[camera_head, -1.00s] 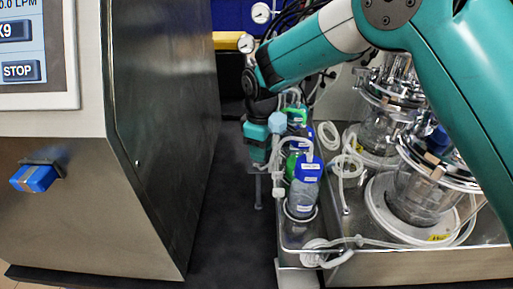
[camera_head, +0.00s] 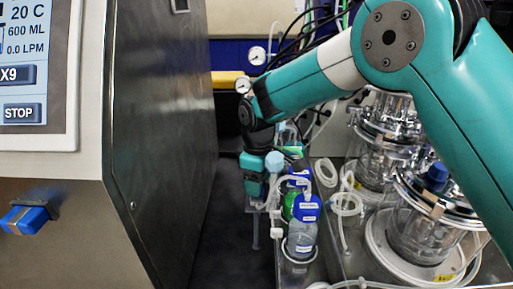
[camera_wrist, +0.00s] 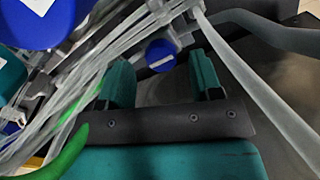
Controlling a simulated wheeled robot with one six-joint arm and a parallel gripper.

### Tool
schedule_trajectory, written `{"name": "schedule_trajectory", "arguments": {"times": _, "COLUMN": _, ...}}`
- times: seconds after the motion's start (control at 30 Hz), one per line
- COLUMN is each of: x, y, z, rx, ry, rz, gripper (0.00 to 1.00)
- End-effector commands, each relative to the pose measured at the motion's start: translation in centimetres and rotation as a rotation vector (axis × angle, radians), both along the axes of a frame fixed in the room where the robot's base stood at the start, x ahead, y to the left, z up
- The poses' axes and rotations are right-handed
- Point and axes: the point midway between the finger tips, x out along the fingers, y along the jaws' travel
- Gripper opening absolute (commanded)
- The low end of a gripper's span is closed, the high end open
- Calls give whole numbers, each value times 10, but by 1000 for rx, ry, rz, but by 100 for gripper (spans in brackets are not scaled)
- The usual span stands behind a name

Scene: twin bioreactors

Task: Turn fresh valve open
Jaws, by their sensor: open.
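A round dark-blue knob with a pale label (camera_wrist: 160,56) shows in the wrist view. It lies between and a little beyond the two teal fingers of my gripper (camera_wrist: 163,72). The fingers are apart, and I see no clear contact with the knob. I cannot read the label, so I cannot confirm that this is the fresh valve. In the head view my gripper (camera_head: 254,178) points down at the left side of the bottle row. The knob is not distinguishable there, and the fingertips are hard to make out.
Clear tubes (camera_wrist: 95,65) run close to the left finger. Blue-capped bottles (camera_head: 303,232) stand right of my gripper, with glass vessels (camera_head: 415,225) beyond. A steel cabinet (camera_head: 160,140) stands left, across a dark gap. Pressure gauges (camera_head: 243,86) are behind.

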Motion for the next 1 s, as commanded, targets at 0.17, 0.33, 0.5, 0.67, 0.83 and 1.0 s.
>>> {"name": "schedule_trajectory", "arguments": {"times": 0.17, "x": 1, "y": 0, "z": 42, "rx": 5, "ry": -9, "rz": 0, "gripper": 59}}
{"name": "schedule_trajectory", "arguments": {"times": 0.33, "x": 1, "y": 0, "z": 86, "rx": 4, "ry": -7, "rz": 0, "gripper": 59}}
{"name": "schedule_trajectory", "arguments": {"times": 0.5, "x": 1, "y": 0, "z": 124, "rx": 4, "ry": -7, "rz": 0, "gripper": 59}}
{"name": "schedule_trajectory", "arguments": {"times": 0.67, "x": 1, "y": 0, "z": 146, "rx": 3, "ry": -5, "rz": 0, "gripper": 59}}
{"name": "schedule_trajectory", "arguments": {"times": 0.83, "x": 0, "y": 0, "z": 155, "rx": 2, "ry": -3, "rz": 0, "gripper": 59}}
{"name": "schedule_trajectory", "arguments": {"times": 1.0, "x": 0, "y": 0, "z": 155, "rx": 2, "ry": -3, "rz": 0, "gripper": 59}}
